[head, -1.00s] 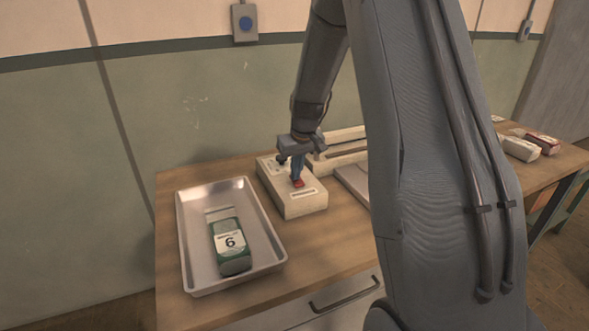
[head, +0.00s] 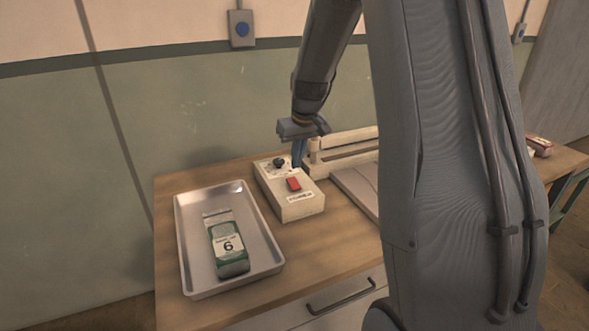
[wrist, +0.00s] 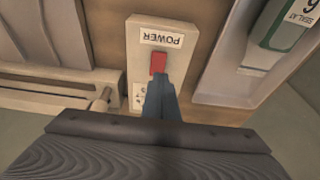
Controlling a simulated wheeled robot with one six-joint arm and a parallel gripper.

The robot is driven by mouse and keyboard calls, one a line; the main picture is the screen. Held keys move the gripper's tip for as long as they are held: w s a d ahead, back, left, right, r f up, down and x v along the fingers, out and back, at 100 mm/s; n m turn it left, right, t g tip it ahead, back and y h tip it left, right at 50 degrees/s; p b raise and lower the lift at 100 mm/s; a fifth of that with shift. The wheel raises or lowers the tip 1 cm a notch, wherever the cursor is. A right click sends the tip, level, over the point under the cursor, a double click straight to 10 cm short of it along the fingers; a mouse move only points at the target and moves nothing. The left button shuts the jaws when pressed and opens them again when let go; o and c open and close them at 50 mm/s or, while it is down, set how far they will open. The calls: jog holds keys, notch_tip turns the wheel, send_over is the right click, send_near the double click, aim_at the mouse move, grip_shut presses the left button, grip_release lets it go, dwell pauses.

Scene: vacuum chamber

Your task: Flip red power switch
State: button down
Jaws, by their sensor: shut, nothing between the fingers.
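The red power switch (head: 293,184) is on the top face of a cream control box (head: 290,207) on the wooden table. In the wrist view the red switch (wrist: 158,63) shows beside a label reading POWER, and my gripper's blue fingers (wrist: 160,95) overlap its lower edge in the picture. In the head view my gripper (head: 299,160) is shut and empty, behind the switch near the box's black knob (head: 279,163). The switch is fully visible in the head view and looks apart from the fingers. Its tilt is too small to tell.
A metal tray (head: 183,240) holding a green and white pack (head: 228,250) stands left of the box. A cream frame-like device (head: 345,145) stands close on the right. Bare table lies in front of the box.

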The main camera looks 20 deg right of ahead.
aim_at(294, 184)
jog(key=shift+s+b+v, duration=0.2)
jog(key=shift+b+v, duration=0.05)
jog(key=shift+v, duration=0.75)
jog(key=shift+s+b+v, duration=0.2)
jog(key=shift+v, duration=0.75)
jog(key=shift+s+b+v, duration=0.2)
jog(key=shift+b+v, duration=0.05)
jog(key=shift+v, duration=0.75)
jog(key=shift+f, duration=0.2)
